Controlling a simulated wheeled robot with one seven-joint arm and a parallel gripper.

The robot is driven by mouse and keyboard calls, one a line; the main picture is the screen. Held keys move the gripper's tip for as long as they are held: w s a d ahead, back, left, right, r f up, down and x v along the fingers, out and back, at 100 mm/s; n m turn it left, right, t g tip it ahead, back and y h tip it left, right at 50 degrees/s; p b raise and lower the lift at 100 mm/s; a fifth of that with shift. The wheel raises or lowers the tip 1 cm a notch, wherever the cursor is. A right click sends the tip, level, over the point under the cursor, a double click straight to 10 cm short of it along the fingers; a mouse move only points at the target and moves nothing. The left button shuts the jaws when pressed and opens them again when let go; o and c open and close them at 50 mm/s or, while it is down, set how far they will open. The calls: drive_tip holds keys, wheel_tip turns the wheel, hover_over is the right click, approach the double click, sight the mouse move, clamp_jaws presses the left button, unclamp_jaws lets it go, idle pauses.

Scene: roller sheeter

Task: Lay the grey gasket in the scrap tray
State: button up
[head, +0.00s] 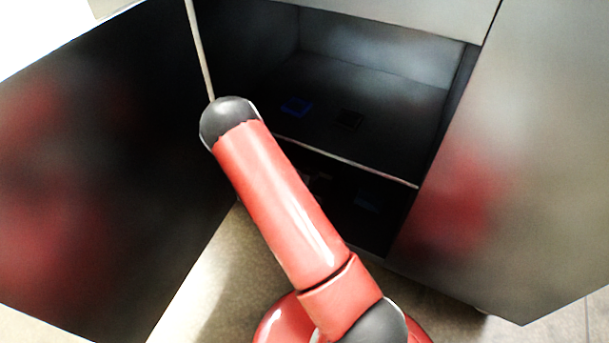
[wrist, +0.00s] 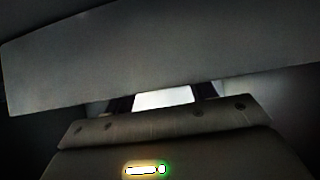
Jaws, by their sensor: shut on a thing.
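In the wrist view, a wide flat grey slab, which I take for the grey gasket (wrist: 165,52), spans the picture right in front of my gripper (wrist: 161,93). The two dark fingers run up behind its lower edge, and my gripper is shut on it. The fingertips are hidden by the slab. In the head view my red arm hides the gripper and whatever it holds. I cannot make out the scrap tray for certain in either view.
A faint bluish item (head: 367,201) is in the dim lower space. The floor (head: 215,275) shows below.

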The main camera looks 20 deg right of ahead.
drive_tip(key=shift+w+f, duration=0.2)
drive_tip(key=shift+f, duration=0.4)
drive_tip(key=shift+f+b, duration=0.35)
drive_tip(key=shift+b, duration=0.1)
drive_tip(key=shift+f, duration=0.15)
